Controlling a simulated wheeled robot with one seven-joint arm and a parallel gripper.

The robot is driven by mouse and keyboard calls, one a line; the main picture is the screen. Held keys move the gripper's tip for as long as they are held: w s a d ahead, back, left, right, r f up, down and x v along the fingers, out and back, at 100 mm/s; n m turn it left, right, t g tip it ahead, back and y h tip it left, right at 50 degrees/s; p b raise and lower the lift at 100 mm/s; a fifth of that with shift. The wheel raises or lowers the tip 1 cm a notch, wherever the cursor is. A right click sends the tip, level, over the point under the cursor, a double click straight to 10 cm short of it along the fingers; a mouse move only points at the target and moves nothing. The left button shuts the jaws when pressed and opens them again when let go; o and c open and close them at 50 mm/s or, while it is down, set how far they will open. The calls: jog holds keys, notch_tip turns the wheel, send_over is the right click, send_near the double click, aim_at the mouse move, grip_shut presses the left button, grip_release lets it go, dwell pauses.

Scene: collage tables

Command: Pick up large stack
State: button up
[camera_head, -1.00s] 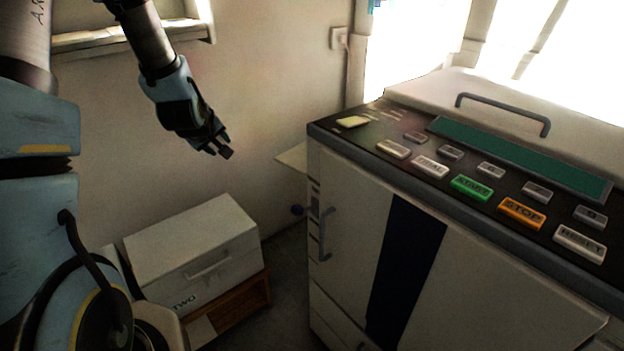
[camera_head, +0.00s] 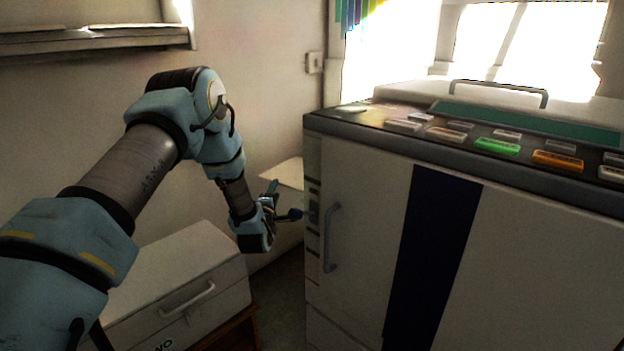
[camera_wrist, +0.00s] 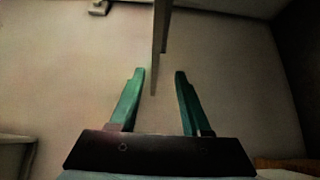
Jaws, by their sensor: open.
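A pale flat sheet-like slab (camera_head: 284,172), possibly the stack, juts from the left side of the copier (camera_head: 350,200). I cannot tell whether it is a paper stack or a bare tray. My gripper (camera_head: 270,198) is beside the copier, just below and in front of the slab. In the wrist view my gripper (camera_wrist: 159,74) is open, with two green fingers apart. A thin pale slab (camera_wrist: 160,45) shows edge-on there, lined up with the gap between the fingertips. Its near end appears to reach between them. Neither finger visibly touches it.
A white lidded box (camera_head: 190,275) stands below my arm on a brown base (camera_head: 240,330). A wall shelf (camera_head: 100,38) is at the upper left. The copier door has a handle (camera_head: 331,237).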

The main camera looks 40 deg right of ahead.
jog(key=shift+r+x, duration=0.15)
jog(key=shift+x, duration=1.4)
jog(key=shift+r+x, duration=0.2)
jog(key=shift+x, duration=1.35)
grip_shut()
